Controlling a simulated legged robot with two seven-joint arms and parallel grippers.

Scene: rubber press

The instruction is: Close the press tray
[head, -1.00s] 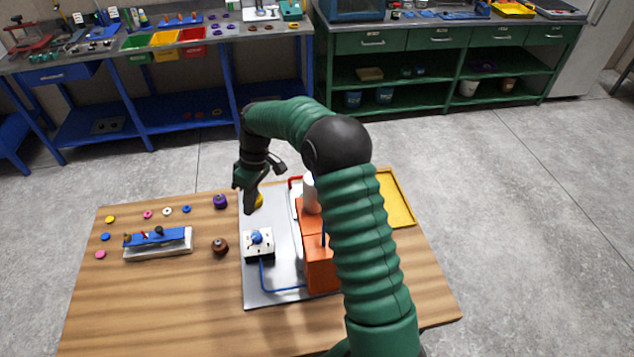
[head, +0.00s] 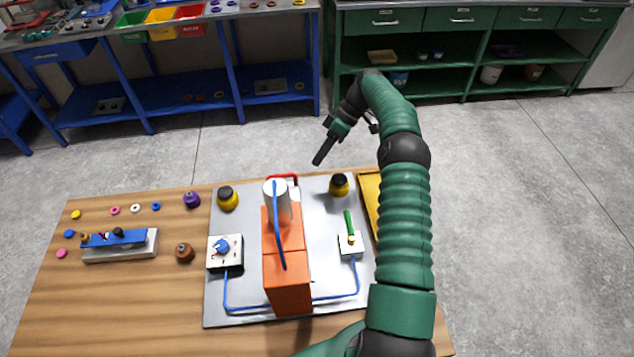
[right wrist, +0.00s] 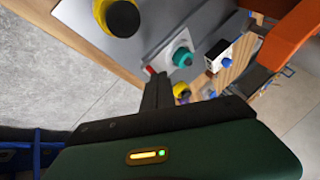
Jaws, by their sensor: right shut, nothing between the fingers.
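The orange press (head: 286,270) stands on a grey base plate (head: 240,300), with a silver cylinder (head: 276,200) and a blue hose or lever on top. A red handle (head: 284,177) shows behind the cylinder at the plate's far edge. The cylinder hides most of the tray. In the right wrist view a pale plate (right wrist: 172,47) carries a teal round part (right wrist: 183,57), with a red bit beside it. My right gripper (head: 318,162) is shut and empty, pointing down just beyond the table's far edge, right of the red handle and apart from it. My left gripper is not seen.
Two yellow-black buttons (head: 228,198) (head: 339,185) flank the press. A blue-knobbed box (head: 224,252) stands left, a green lever (head: 349,222) right. A yellow tray (head: 369,190) lies at the right edge. The floor behind the table is clear.

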